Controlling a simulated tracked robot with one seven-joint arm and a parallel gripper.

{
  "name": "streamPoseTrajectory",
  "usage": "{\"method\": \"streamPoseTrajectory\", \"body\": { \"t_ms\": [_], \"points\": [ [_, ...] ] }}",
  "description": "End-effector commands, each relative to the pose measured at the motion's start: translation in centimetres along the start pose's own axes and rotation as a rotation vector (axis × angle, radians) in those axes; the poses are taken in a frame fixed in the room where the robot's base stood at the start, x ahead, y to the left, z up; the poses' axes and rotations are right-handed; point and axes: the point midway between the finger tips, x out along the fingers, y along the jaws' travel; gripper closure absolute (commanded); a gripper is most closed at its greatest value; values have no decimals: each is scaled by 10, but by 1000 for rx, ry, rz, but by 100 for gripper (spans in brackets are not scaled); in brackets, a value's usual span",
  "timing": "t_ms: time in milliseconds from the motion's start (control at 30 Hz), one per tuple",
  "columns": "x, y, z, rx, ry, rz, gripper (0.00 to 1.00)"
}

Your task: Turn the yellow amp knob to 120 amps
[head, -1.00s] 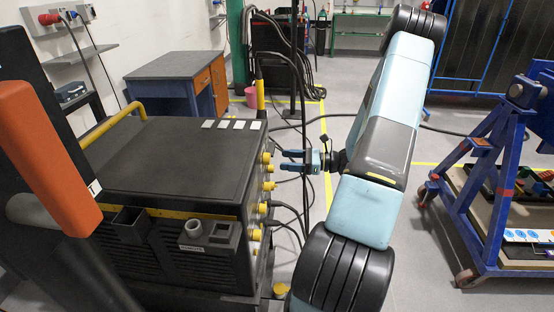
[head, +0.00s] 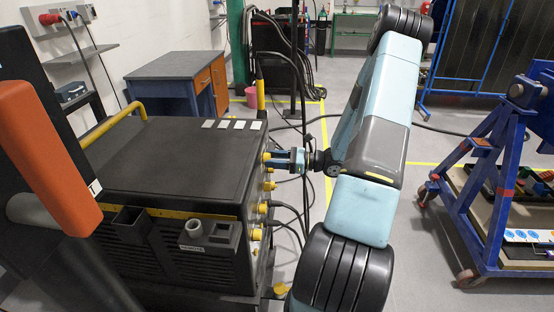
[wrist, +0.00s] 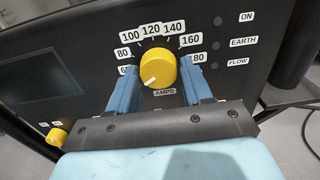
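The yellow amp knob (wrist: 158,67) is on the black front panel of the welding machine in the wrist view. Its white mark points down and slightly left, below the 60 label, away from the 120 label (wrist: 151,30) at the top of the dial. My gripper (wrist: 160,78) is open, with one blue finger on each side of the knob. Narrow gaps seem to show between fingers and knob; contact cannot be told for certain. In the head view my gripper (head: 272,158) is at the machine's upper front edge, and the fingers partly hide the knob there.
The black welding machine (head: 170,160) stands at left, with several yellow knobs and plugged cables (head: 285,207) below my gripper. A smaller yellow knob (wrist: 57,136) is at lower left in the wrist view. A blue wheeled frame (head: 480,200) stands at right, with clear floor between.

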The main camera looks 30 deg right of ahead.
Motion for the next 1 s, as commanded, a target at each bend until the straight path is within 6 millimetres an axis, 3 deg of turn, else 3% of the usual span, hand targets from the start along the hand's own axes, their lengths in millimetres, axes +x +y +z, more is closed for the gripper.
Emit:
{"method": "streamPoseTrajectory", "body": {
  "t_ms": [367,667,1000],
  "points": [
    [4,2,0,2,-1,-2,86],
    [-1,-2,0,41,0,-3,86],
    [-1,-2,0,268,0,-4,86]
  ]
}}
